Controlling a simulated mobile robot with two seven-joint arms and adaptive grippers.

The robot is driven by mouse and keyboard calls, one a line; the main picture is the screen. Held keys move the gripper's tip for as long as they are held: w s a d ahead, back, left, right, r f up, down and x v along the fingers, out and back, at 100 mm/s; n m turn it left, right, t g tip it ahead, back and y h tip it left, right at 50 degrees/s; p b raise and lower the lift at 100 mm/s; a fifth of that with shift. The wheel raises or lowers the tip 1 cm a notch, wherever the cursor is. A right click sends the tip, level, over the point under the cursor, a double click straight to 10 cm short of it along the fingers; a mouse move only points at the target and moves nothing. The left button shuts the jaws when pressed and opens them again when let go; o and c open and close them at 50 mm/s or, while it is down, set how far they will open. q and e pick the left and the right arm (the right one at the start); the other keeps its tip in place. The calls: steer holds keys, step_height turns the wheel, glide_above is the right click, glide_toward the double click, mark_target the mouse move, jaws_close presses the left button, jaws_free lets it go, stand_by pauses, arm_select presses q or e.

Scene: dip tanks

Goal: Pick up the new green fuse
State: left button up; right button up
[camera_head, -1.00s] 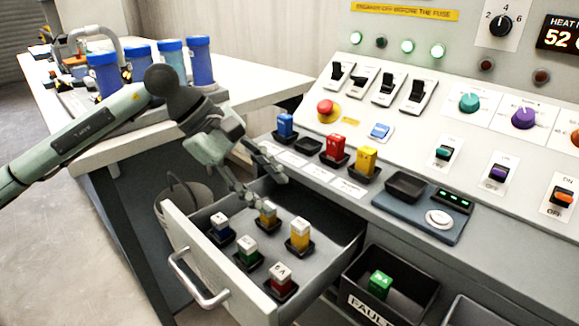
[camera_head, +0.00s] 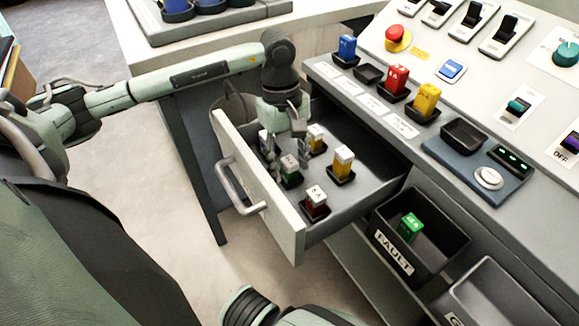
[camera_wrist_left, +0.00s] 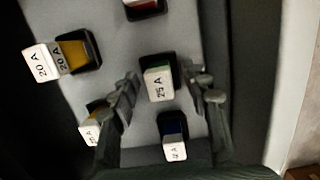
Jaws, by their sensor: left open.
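The new green fuse (camera_head: 290,172) stands upright in a black holder in the open drawer, its white top showing. In the left wrist view the green fuse (camera_wrist_left: 158,82) has a white cap marked 25 A and lies between the two fingers. My left gripper (camera_head: 287,158) points down into the drawer over this fuse. Its fingers are open, one on each side, and look apart from the fuse in the left wrist view (camera_wrist_left: 163,90). My right gripper is not in view.
Blue, yellow and red fuses (camera_head: 316,204) stand close around in the drawer (camera_head: 285,222). A FAULT bin (camera_head: 385,250) to the right holds another green fuse (camera_head: 411,227). On the panel, an empty socket (camera_head: 368,74) sits between the blue and red fuses.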

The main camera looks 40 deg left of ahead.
arm_select(q)
steer(key=shift+c, duration=0.6)
jaws_close()
